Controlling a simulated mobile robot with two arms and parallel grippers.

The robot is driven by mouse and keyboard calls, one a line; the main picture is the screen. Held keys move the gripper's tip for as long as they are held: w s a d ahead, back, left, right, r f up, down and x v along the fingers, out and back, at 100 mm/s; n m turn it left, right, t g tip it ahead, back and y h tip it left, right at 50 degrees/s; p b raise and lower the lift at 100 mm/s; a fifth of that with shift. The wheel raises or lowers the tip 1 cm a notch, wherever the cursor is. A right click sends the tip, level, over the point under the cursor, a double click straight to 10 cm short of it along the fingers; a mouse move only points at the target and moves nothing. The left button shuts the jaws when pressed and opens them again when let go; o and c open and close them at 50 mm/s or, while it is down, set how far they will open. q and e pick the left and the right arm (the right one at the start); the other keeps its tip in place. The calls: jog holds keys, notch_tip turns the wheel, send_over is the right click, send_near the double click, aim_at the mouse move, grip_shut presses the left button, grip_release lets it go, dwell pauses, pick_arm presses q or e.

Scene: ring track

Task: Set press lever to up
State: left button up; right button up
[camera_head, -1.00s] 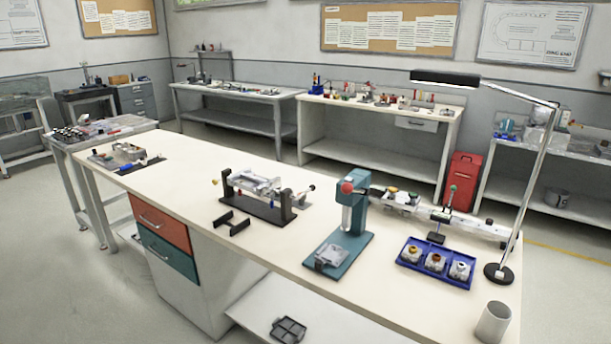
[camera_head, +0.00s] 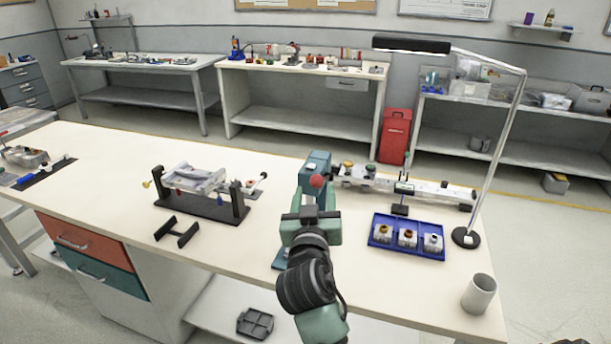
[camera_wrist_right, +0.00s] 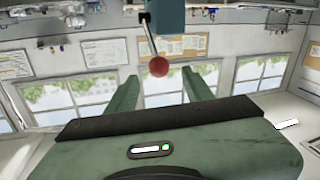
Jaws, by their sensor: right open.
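The teal press (camera_head: 317,161) stands on the bench, with its base and lower part mostly hidden behind my right arm. Its lever ends in a red ball knob (camera_head: 316,181) at the front of the press head. My right gripper (camera_head: 314,197) is open, just in front of the knob. In the right wrist view the red knob (camera_wrist_right: 158,66) shows between and beyond the two green fingers (camera_wrist_right: 161,82), with no contact visible. The thin lever rod (camera_wrist_right: 151,38) runs from the knob to the press head (camera_wrist_right: 171,15). My left gripper is out of view.
A blue tray (camera_head: 406,252) with several small parts, a desk lamp (camera_head: 466,237) and a grey cup (camera_head: 479,294) stand right of the press. A dark-based fixture (camera_head: 200,204) and a black bracket (camera_head: 177,232) lie to the left.

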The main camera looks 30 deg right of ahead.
aim_at(316, 185)
jog(key=p+x, duration=0.1)
jog(key=x, duration=0.5)
jog(key=shift+d, duration=0.15)
jog(key=shift+f, duration=0.1)
grip_shut()
dwell(1.2)
